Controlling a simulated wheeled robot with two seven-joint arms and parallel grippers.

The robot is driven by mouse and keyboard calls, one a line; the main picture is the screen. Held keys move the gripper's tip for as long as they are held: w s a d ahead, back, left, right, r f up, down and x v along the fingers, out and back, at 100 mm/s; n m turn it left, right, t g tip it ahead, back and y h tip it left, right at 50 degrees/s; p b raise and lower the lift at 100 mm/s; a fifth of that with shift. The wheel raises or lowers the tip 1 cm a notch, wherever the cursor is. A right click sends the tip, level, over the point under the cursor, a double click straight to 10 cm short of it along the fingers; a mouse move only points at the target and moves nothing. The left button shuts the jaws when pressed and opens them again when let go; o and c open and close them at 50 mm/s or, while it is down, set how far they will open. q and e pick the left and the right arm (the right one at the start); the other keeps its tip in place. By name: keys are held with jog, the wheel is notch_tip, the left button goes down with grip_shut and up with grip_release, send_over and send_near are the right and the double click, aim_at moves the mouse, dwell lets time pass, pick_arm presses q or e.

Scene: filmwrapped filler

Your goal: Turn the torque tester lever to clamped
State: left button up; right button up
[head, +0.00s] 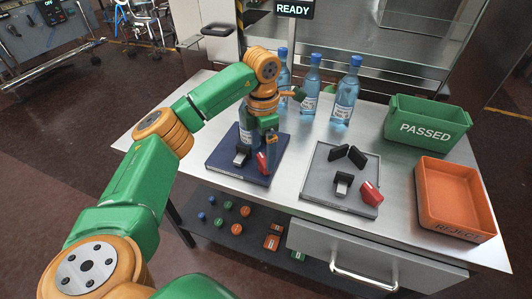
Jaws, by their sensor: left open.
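Two fixtures stand on the steel table, and I cannot tell for sure which is the torque tester. The blue fixture (224,167) has a red lever (262,163) at its front right, a dark block (242,154) and a blue bottle (247,133) standing on it. The grey fixture (322,190) has a red lever (370,193) at its right, black angled jaws and no bottle. My left gripper (270,134) is open, pointing down above the blue fixture, close to the bottle and just above its red lever. It partly hides the bottle. My right gripper is out of view.
Several blue bottles (345,96) stand behind the fixtures. A green PASSED bin (428,125) and an orange REJECT tray (455,199) are at the right. A sign (294,9) reads READY. Loose caps lie on the lower shelf (262,246), beside a drawer (350,262).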

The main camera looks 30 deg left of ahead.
aim_at(264, 160)
pick_arm(q)
jog(key=f, duration=0.3)
jog(key=shift+w+f, duration=0.25)
jog(key=shift+f, duration=0.1)
jog(key=shift+s+r, duration=0.1)
jog(key=shift+s, duration=0.05)
jog(key=c, duration=1.3)
jog(key=shift+c, duration=0.2)
